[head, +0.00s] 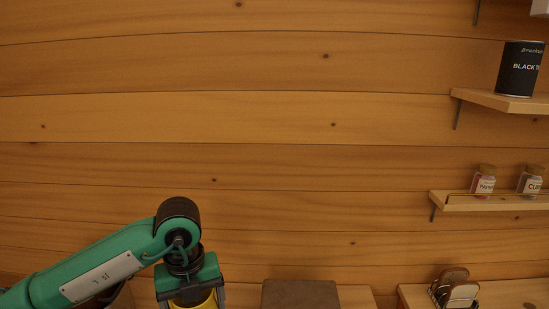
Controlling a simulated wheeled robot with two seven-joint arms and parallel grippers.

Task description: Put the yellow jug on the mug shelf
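My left gripper (190,298) comes in from the left at the bottom edge, pointing down. A yellow thing (208,301), which looks like the top of the yellow jug, shows between its fingers. The lower part of the yellow thing and the fingertips are cut off by the frame, so I cannot tell if the fingers press on it. My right gripper is not in view. I cannot tell which shelf is the mug shelf. No clear mug shows on the shelves in view.
At right, a wall shelf (480,98) holds a black tin (519,70). A lower shelf (455,205) holds two small cork-topped jars (484,181). A higher shelf is mostly cut off. Below, a rack with bread-like slices (456,290) stands on a wooden top (510,292). A dark brown block (300,294) is bottom centre.

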